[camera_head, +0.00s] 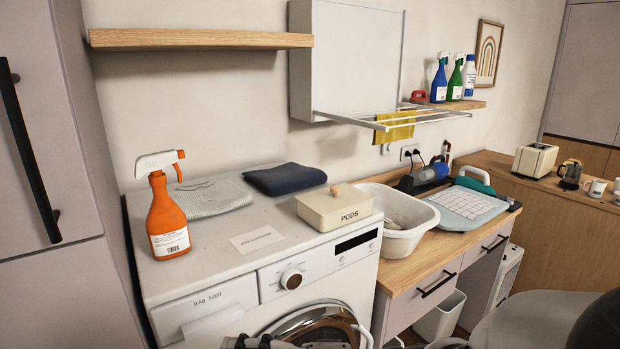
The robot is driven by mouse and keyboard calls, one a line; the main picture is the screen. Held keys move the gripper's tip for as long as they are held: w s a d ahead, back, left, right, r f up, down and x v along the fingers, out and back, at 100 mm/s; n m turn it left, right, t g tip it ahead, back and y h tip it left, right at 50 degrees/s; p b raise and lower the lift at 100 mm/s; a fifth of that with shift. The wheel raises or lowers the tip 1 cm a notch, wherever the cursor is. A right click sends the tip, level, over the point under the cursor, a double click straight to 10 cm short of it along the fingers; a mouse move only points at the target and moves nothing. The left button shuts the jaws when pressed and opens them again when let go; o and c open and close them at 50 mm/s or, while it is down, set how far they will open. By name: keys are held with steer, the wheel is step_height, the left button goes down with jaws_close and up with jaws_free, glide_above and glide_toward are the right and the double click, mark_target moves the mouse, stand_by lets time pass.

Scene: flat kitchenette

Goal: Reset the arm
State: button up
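My arm shows as a large grey rounded link with a dark part at the lower right. Grey and black parts, which look like my gripper (300,340), show at the bottom edge in front of the washing machine (215,300) door. They are mostly cut off by the frame, so I cannot tell whether the fingers are open or shut. I see nothing held.
An orange spray bottle (168,215), a folded grey cloth (208,198), a dark blue cloth (285,179) and a PODS box (335,209) stand on the washer. A white basin (398,240) sits on the wooden counter (415,278). A drying rack (395,120) juts out above.

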steer(key=s+d+f+n+g+h, duration=0.2)
steer(key=s+d+f+h, duration=0.3)
steer(key=s+d+h, duration=0.5)
steer(key=d+r+m+t+h, duration=0.1)
steer(key=d+t+h, duration=0.3)
steer(key=d, duration=0.9)
steer(key=shift+w+r+h, duration=0.25)
steer(key=shift+r+h, duration=0.4)
steer(key=shift+h, duration=0.25)
